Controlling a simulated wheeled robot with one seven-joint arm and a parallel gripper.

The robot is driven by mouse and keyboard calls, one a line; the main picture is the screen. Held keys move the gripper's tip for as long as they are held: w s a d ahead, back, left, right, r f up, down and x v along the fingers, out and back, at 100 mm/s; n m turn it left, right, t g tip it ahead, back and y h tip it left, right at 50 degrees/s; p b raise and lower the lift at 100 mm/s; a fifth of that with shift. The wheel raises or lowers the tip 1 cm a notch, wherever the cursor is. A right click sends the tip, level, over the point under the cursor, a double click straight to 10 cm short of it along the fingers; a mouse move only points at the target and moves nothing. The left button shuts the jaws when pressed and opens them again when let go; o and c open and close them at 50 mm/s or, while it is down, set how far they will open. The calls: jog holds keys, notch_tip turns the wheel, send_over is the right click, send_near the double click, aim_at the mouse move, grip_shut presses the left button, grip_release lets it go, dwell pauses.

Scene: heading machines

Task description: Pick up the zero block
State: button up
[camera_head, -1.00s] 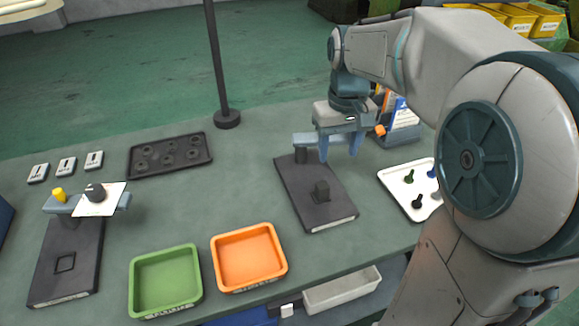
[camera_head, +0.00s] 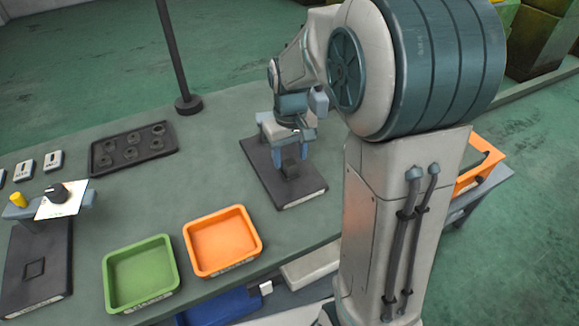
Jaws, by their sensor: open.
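A small dark block (camera_head: 291,169), which looks like the zero block, stands on the front part of a dark fixture plate (camera_head: 302,192) on the table. My gripper (camera_head: 288,147) is open and points down over this plate, just behind and above the block as seen here. The gripper and wrist cover the rear of the plate. I cannot tell whether the fingers touch the block or are beside it.
A green tray (camera_head: 141,305) and an orange tray (camera_head: 223,273) sit at the table's front. A black tray with round recesses (camera_head: 133,165) lies behind. A second fixture (camera_head: 30,285) is at left, with a white card (camera_head: 65,209). A dark pole (camera_head: 173,55) rises behind.

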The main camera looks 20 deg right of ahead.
aim_at(290, 162)
jog(key=shift+f, duration=1.55)
grip_shut()
jog(key=shift+r, duration=0.2)
